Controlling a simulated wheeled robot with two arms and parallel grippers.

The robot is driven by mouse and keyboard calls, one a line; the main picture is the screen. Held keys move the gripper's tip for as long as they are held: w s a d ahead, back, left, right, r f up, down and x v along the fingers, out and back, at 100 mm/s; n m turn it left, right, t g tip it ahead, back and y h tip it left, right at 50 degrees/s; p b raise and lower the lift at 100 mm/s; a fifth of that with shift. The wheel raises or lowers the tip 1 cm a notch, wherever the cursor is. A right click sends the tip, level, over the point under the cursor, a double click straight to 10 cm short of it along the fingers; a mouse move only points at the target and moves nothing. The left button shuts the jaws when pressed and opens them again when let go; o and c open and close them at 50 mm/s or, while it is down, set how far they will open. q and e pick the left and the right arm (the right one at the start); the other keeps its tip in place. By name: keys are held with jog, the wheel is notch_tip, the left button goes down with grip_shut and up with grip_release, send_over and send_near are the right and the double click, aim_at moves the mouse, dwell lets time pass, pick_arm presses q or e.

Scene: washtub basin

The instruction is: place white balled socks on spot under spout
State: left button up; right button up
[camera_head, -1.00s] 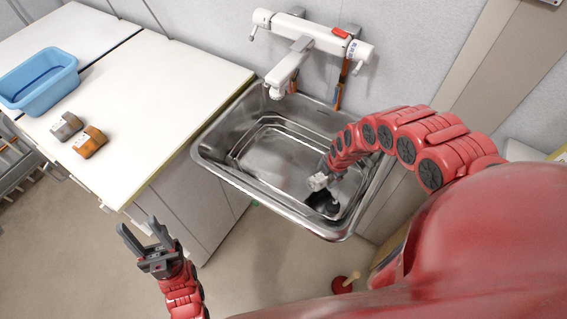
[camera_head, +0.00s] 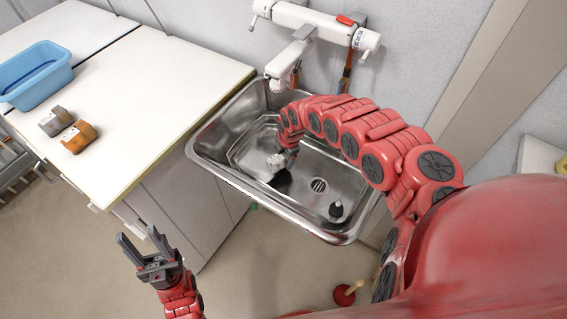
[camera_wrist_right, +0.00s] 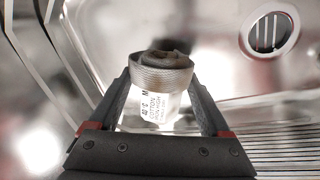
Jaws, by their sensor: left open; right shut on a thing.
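The white balled socks (camera_wrist_right: 158,104), with a grey ribbed top and a printed label, are held between the fingers of my right gripper (camera_wrist_right: 160,82). In the head view the socks (camera_head: 276,162) are a small pale lump inside the steel basin (camera_head: 213,170), left of its middle. The white spout (camera_head: 285,66) reaches out over the basin's back left part, behind the socks. I cannot tell whether the socks touch the basin floor. The spot under the spout is partly hidden by my right arm. My left gripper (camera_head: 140,236) is open and empty, outside the basin at lower left.
A round drain (camera_head: 318,185) and a small black object (camera_head: 336,210) are in the right part of the basin. A white counter (camera_head: 130,95) on the left holds a blue tub (camera_head: 40,88), a grey item (camera_head: 55,121) and an orange item (camera_head: 79,137). A red plunger-like thing (camera_head: 344,294) stands on the floor.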

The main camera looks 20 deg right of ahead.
aim_at(284, 162)
notch_tip(284, 162, down, 2)
jog(key=shift+s+a+f, duration=0.1)
jog(key=shift+f, duration=0.6)
jog(key=shift+f, duration=0.2)
jog(key=o, duration=1.2)
jog(key=shift+c, duration=0.2)
jog(key=shift+r, duration=0.1)
